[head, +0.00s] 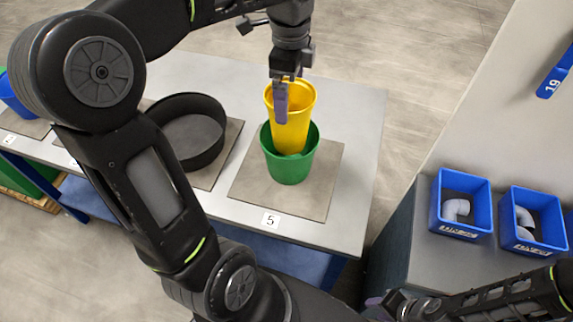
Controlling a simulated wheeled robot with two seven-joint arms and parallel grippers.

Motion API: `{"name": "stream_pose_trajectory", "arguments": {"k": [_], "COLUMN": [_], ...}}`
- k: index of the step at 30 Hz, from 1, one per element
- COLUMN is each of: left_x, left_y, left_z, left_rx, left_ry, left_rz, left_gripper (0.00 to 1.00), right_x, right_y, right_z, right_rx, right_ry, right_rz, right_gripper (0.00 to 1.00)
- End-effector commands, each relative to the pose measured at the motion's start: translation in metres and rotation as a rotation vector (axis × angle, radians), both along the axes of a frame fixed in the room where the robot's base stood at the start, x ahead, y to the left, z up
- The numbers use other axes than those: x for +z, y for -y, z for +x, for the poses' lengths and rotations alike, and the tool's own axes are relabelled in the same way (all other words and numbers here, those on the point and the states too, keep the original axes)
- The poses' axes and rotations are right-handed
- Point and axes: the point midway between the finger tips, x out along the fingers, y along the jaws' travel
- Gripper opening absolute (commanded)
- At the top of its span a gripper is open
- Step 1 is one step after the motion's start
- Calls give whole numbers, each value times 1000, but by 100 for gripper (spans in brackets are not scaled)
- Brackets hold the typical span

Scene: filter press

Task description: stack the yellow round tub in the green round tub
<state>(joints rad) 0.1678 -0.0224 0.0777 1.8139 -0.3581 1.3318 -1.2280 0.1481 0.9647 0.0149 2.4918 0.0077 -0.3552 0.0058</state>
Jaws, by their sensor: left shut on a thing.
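The yellow round tub (290,131) stands upright with its lower part inside the green round tub (290,170). Its upper part rises well above the green rim. The green tub stands on a mat marked 5. My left gripper (282,100) comes down from above and is shut on the yellow tub's rim at its left side. The contact between the tubs' bottoms is hidden inside the green tub. My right gripper (385,301) is at the bottom, low and to the right of the table; its jaw opening is unclear.
A black round pan (190,160) sits on the mat left of the tubs. Blue bins (461,225) with white pipe pieces stand on a grey surface at the right. A blue container (15,98) is at the far left. The table (352,105) is bare right of the tubs.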

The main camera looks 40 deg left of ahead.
Motion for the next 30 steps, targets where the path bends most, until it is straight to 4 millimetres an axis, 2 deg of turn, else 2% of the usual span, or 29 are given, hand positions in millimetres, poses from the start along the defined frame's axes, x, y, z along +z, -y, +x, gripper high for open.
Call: {"name": "stream_pose_trajectory", "arguments": {"k": [5,8,18,30], "left_x": [1,-6,-58,-67], "left_y": [0,0,0,0], "left_z": [0,0,0,0], "left_rx": [0,0,-1,0], "left_ry": [1,0,-2,-1], "left_rz": [0,0,-1,0], "left_gripper": [24,24,24,24], "right_x": [1,2,8,9], "right_y": [0,0,1,1], "right_z": [0,0,-1,-1], "right_rx": [0,0,-1,-1], "right_ry": [0,0,-3,-4], "right_rz": [0,-1,-3,-2], "right_gripper": [36,36,36,36]}}
